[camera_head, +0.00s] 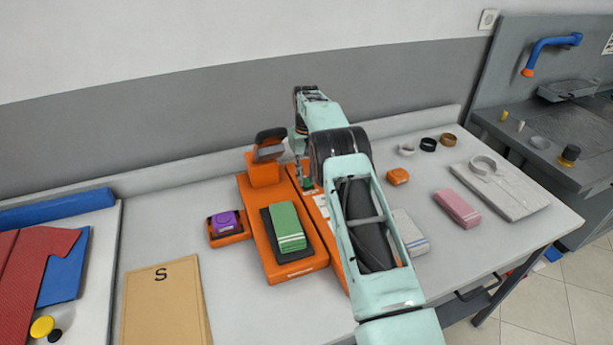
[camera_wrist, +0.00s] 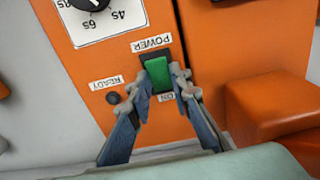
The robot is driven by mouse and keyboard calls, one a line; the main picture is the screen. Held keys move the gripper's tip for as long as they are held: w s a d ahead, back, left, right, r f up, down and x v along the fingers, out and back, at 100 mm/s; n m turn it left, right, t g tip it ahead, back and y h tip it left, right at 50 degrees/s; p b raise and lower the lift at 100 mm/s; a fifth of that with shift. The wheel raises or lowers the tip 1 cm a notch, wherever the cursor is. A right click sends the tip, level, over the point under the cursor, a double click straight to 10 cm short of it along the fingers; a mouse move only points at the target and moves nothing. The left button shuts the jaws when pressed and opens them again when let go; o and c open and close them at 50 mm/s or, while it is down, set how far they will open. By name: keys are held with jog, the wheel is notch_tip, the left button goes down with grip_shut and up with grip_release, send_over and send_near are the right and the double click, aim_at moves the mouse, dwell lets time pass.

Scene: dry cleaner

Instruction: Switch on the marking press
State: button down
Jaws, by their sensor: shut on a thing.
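The orange marking press (camera_head: 293,272) stands on the grey table, with a green folded cloth (camera_head: 287,226) on its dark pad. Its control panel fills much of the wrist view, upside down. There a green rocker switch (camera_wrist: 158,70) sits between the labels POWER and ON. My gripper (camera_wrist: 165,83) is shut on the switch, with a fingertip at each side of it. The READY lamp (camera_wrist: 113,98) looks dark. In the head view my arm hides much of the panel.
A purple item in an orange holder (camera_head: 226,226) stands left of the press. A tan folder (camera_head: 165,305) lies at front left. Pink folded cloth (camera_head: 457,208), a small orange block (camera_head: 398,176) and rings lie to the right. A raised orange block (camera_wrist: 265,108) is close beside my gripper.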

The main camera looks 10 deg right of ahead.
aim_at(306, 181)
jog(key=shift+w, duration=0.1)
jog(key=c, duration=1.8)
grip_release()
jog(key=shift+o, duration=0.2)
notch_tip(306, 181, up, 12)
